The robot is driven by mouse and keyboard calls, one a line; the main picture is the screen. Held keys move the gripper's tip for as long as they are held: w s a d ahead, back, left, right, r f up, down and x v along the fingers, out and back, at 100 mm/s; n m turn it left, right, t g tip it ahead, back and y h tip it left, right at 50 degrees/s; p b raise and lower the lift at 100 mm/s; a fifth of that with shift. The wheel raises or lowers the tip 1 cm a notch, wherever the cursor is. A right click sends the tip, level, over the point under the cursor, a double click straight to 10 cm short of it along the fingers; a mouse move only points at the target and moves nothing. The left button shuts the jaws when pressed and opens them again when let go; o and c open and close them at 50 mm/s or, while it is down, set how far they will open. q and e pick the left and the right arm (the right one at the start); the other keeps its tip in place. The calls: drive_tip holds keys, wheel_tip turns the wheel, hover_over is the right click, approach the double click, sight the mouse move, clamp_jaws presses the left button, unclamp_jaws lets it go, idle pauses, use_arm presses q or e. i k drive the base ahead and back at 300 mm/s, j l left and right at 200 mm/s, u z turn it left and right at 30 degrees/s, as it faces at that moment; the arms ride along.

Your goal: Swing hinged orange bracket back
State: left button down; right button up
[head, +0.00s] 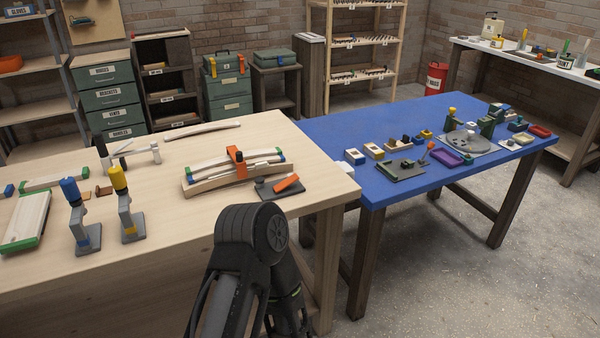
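An orange bracket (237,158) stands upright over a bundle of curved wooden strips (212,180) near the right part of the wooden bench (150,270). Its upper part appears to lie across the strips; its hinge is too small to make out. A flat orange piece (288,183) rests tilted on a dark plate (266,190) just right of the strips. One of my arms rises from the bottom, its dark joint in front of the bench edge and below the dark plate. Neither of my grippers shows.
Two upright clamps with a blue handle (70,190) and a yellow handle (118,180) stand left of the strips. A green-ended wooden block (26,220) lies at far left. A blue table (350,128) with small parts adjoins on the right.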

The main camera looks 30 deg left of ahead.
sight(238, 156)
drive_tip(key=k+j+u, duration=0.1)
drive_tip(key=u, duration=1.25)
